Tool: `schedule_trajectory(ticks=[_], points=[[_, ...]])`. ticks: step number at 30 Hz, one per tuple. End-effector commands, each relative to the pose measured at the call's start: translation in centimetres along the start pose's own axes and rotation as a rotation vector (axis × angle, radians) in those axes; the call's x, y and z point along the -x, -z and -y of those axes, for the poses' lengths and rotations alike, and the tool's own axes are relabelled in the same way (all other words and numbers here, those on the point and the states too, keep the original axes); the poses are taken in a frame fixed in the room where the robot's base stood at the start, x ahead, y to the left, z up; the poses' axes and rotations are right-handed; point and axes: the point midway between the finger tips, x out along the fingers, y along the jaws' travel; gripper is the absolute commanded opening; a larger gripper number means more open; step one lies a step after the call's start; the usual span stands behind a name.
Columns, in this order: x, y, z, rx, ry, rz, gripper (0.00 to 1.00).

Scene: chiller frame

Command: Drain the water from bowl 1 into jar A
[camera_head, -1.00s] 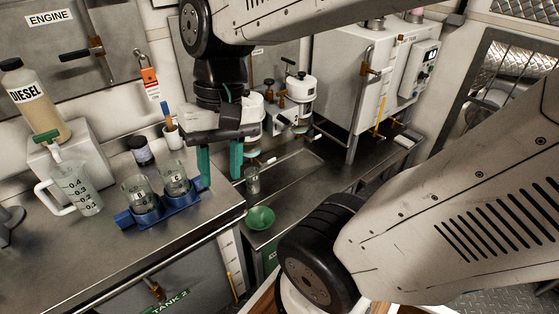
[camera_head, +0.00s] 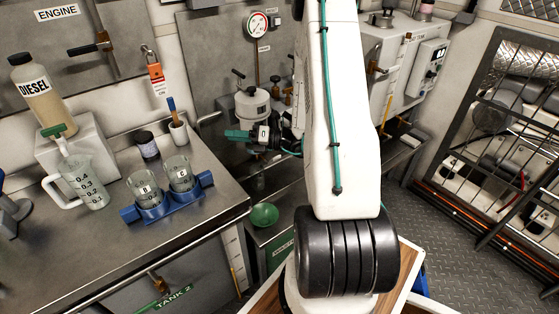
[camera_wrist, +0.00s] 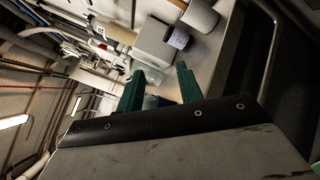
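My gripper (camera_head: 234,135) is at the filter units behind the lower bench, its green fingers pointing left. In the wrist view its two fingers (camera_wrist: 158,76) stand apart, and I see nothing held between them. A pale filter unit (camera_head: 251,104) on the back wall shows behind the gripper; the bowl beneath it is mostly hidden, and I cannot read a number. Jars B (camera_head: 147,194) and C (camera_head: 180,178) sit in a blue holder (camera_head: 207,179) on the left bench.
A green funnel-like bowl (camera_head: 264,215) lies at the lower bench's front. A measuring jug (camera_head: 88,181), a diesel bottle (camera_head: 43,98), a dark-lidded pot (camera_head: 147,146) and a brush cup (camera_head: 178,134) stand on or above the left bench. A gauge (camera_head: 257,27) is on the wall.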

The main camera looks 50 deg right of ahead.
Motion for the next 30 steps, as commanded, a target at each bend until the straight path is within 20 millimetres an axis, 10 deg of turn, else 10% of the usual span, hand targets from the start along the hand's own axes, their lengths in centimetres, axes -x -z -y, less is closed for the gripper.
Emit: schedule_trajectory(ticks=[6,15,30], points=[[9.3,1.7,12.4,-0.364,0.202,0.427,0.36],[18.0,6.1,20.0,-0.598,0.328,0.776,0.36],[14.7,3.1,23.7,-0.614,0.337,0.806,0.36]])
